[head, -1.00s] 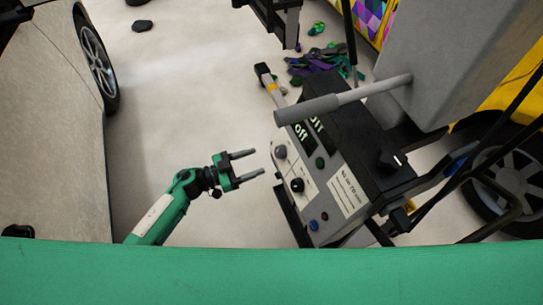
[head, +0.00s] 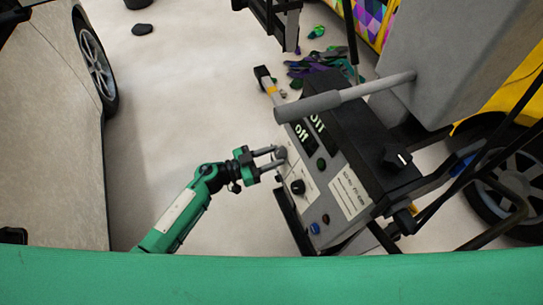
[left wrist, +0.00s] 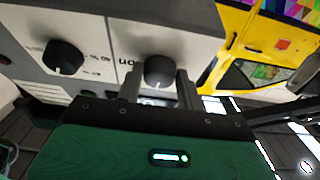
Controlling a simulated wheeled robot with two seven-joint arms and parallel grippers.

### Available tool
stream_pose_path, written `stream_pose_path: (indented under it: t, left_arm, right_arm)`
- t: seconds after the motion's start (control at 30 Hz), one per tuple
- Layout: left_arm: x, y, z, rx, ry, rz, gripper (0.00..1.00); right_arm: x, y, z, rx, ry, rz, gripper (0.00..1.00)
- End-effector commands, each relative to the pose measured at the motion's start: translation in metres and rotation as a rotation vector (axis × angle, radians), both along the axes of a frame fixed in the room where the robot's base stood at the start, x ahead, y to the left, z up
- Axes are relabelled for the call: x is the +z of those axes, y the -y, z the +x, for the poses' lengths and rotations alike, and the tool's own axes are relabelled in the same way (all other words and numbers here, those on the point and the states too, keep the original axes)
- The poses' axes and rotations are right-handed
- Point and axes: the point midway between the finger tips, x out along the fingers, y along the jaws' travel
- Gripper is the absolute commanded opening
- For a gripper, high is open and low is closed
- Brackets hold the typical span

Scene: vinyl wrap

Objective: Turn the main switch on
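The control box (head: 345,190) has a light slanted panel with several knobs and buttons. My left gripper (head: 276,157) is at this knob, one finger on each side. In the left wrist view its fingers (left wrist: 157,88) look open around the knob; firm contact is not visible. The small displays on the box seem to read "off". My right gripper is not in view.
A black knob (head: 298,187) and small blue button (head: 315,228) are on the same panel. A grey handle bar (head: 308,106) juts over the box's upper part. A car (head: 55,130) stands left; open floor (head: 165,110) lies between.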

Motion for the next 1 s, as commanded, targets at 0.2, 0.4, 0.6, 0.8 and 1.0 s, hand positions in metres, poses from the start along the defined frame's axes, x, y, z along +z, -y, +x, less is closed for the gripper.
stream_pose_path:
  t: [0.2, 0.4, 0.6, 0.8, 1.0]
  left_arm:
    - [0.0, 0.0, 0.0, -0.004, 0.008, 0.003, 0.15]
    - [-0.001, -0.002, 0.001, -0.028, 0.063, 0.029, 0.15]
    - [-0.001, -0.003, 0.004, -0.079, 0.18, 0.078, 0.15]
    - [-0.001, -0.003, 0.006, -0.149, 0.338, 0.143, 0.15]
    - [0.001, -0.004, 0.008, -0.22, 0.501, 0.211, 0.15]
  right_arm:
    - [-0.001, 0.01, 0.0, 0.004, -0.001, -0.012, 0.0]
    - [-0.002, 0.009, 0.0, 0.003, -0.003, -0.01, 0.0]
    - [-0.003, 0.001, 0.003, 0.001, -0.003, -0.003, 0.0]
    - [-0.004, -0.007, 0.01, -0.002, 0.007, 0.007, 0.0]
    - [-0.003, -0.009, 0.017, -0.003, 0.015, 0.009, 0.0]
